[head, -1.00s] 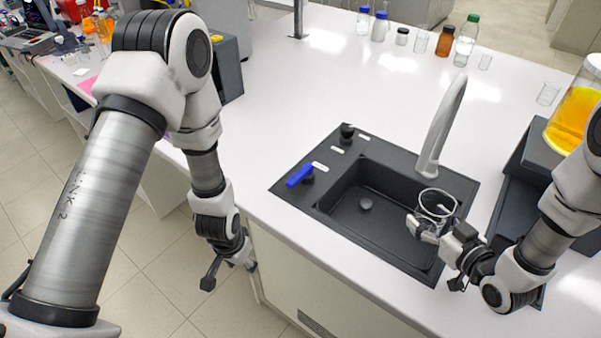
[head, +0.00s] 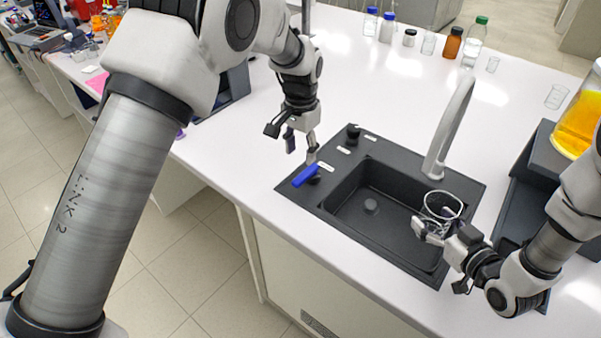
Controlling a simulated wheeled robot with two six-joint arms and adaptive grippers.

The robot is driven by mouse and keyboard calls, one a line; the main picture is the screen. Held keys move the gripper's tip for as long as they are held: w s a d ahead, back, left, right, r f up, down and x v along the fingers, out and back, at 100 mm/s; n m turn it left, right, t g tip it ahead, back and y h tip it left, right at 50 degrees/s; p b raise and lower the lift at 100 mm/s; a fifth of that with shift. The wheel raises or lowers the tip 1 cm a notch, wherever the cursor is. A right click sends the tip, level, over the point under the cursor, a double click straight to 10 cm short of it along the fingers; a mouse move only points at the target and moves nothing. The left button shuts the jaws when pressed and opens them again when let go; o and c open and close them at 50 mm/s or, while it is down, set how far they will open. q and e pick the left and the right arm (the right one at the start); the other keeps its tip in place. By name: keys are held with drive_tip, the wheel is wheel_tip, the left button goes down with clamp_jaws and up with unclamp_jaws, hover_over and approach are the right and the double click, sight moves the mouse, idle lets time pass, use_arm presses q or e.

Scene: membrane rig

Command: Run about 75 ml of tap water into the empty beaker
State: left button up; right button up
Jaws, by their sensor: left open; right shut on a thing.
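The clear glass beaker (head: 443,205) is held by my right gripper (head: 428,229), which is shut on it over the right part of the sink (head: 335,208). The beaker looks upright and empty, below the grey tap spout (head: 449,130). No water stream shows. The blue tap lever (head: 305,175) sits on the left side of the sink's black deck. My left gripper (head: 302,153) is open, pointing down just above and behind the blue lever. Whether a fingertip touches the lever I cannot tell.
A second dark knob (head: 352,132) stands at the deck's back corner. Several bottles, including a brown bottle (head: 453,43), line the counter's back. A jar of orange liquid (head: 578,120) stands at the right.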

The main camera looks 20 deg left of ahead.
sight(301, 177)
use_arm(q)
wheel_tip(301, 177, down, 8)
clamp_jaws()
